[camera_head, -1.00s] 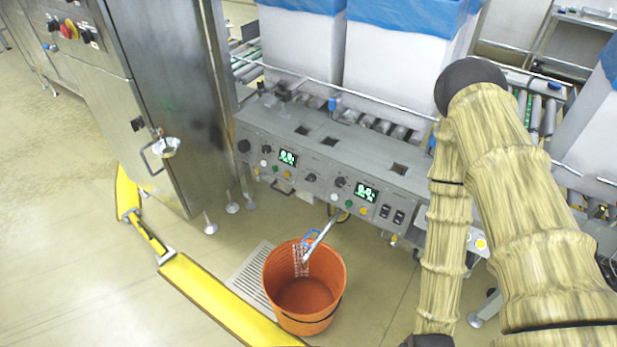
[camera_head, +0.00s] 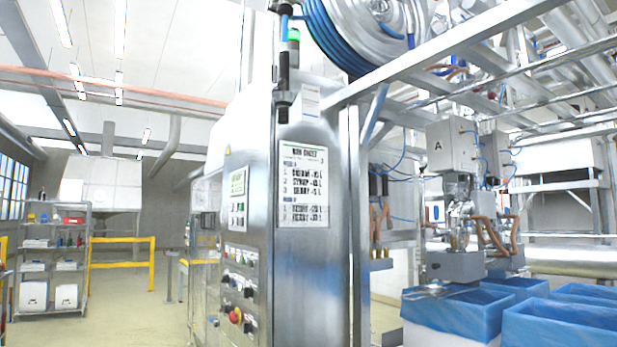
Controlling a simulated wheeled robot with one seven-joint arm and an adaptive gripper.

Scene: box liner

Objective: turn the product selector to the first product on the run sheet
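The run sheet (camera_head: 303,185) is a white printed page on the front of a steel cabinet. It has two blocks of numbered lines. The first line of the upper block is too blurred to read surely; the second looks like "SYRUP" and the third like "BERRY". A control panel (camera_head: 239,283) with several dark knobs and small buttons shows at a slant on the cabinet's left face. I cannot tell which knob, if any, is the product selector. My gripper and arm are not in view.
The steel cabinet (camera_head: 315,270) fills the middle. A red emergency button (camera_head: 235,315) sits low on its panel. A filling head marked A (camera_head: 452,147) stands right, above blue-lined boxes (camera_head: 560,325).

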